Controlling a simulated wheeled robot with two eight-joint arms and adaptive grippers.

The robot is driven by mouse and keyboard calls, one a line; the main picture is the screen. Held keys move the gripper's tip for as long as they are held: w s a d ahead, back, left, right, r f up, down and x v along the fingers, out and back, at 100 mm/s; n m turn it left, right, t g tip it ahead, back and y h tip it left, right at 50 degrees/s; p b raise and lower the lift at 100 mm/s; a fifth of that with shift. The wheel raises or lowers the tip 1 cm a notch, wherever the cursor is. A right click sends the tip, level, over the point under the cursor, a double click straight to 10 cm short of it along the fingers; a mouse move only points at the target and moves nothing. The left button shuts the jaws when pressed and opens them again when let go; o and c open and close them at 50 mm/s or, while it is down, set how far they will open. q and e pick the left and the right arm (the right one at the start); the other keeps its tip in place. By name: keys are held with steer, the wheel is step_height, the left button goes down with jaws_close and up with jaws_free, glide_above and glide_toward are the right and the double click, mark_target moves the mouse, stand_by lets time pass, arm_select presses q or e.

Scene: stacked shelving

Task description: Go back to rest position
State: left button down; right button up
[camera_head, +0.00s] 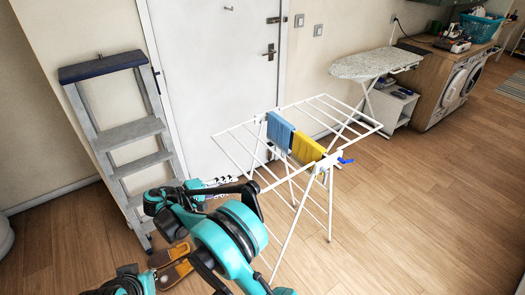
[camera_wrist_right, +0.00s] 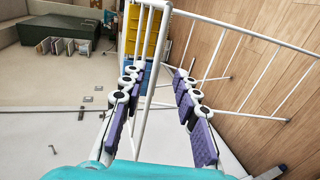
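My right gripper (camera_head: 220,186) is at the left end of the white drying rack (camera_head: 238,150) in the head view. In the right wrist view the right gripper (camera_wrist_right: 158,85) is open, its purple-padded fingers spread apart. A white rack bar (camera_wrist_right: 150,75) shows between the fingers, and I cannot tell whether it touches them. A blue cloth (camera_head: 280,130) and a yellow cloth (camera_head: 307,148) hang side by side on the rack, apart from the gripper. My left gripper is not in view; only part of a teal arm shows at the bottom left.
A grey stepladder (camera_head: 125,134) leans near the white door (camera_head: 215,60) at left. Brown footwear (camera_head: 172,272) lies on the floor below my arm. An ironing board (camera_head: 372,66) and wooden counter (camera_head: 440,48) with machines stand at back right. The wooden floor at right is clear.

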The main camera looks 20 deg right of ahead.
steer(key=s+d+r+y, duration=0.7)
steer(key=s+d+r, duration=0.1)
steer(key=s+d, duration=0.35)
steer(key=s+f+m+t+y, duration=0.2)
steer(key=s+y, duration=0.4)
steer(key=s, duration=1.1)
steer(key=shift+d+f+m+y, duration=0.35)
steer(key=shift+f+m, duration=0.2)
steer(key=shift+m, duration=0.45)
steer(key=shift+o, duration=0.2)
stand_by(0.4)
